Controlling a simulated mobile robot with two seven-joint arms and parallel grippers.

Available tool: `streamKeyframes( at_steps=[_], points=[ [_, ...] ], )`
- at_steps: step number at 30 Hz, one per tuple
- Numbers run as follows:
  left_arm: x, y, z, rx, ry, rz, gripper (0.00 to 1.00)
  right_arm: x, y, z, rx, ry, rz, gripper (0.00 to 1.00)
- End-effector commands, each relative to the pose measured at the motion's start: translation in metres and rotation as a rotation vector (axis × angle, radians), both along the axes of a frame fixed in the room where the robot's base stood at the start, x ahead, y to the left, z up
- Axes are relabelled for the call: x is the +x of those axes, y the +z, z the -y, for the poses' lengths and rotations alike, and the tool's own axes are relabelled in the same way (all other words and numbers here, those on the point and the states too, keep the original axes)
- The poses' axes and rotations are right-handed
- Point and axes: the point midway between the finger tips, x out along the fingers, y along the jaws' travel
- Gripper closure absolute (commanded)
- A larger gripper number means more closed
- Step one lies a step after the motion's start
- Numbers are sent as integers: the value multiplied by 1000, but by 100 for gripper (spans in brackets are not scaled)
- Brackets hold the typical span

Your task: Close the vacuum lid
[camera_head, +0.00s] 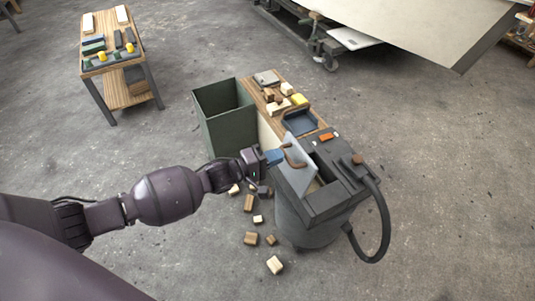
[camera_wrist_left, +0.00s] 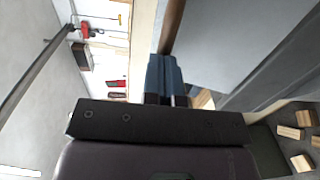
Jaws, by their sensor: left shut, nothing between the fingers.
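The vacuum (camera_head: 312,225) is a dark grey drum with a boxy top. Its lid (camera_head: 298,174) is a light grey panel standing tilted up at the left of a dark opening (camera_head: 322,167) in the top, so it is open. My right gripper is out of view.
A green bin (camera_head: 224,118) and a wooden bench (camera_head: 268,92) with blocks and a blue tray (camera_head: 300,122) stand behind the vacuum. Loose wood blocks (camera_head: 250,238) lie on the floor before it. A black hose (camera_head: 384,225) loops at its right. A small table (camera_head: 125,90) stands farther back left.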

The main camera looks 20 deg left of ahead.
Motion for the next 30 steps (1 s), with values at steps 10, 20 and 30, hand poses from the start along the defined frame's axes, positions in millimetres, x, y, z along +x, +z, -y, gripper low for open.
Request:
streamKeyframes(
  at_steps=[10,20,30],
  points=[
    [24,10,25,85,0,-107,100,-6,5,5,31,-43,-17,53],
    [53,4,48,167,-4,-211,100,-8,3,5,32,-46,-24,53],
    [84,-13,73,351,-2,-457,100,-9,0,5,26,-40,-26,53]
  ],
)
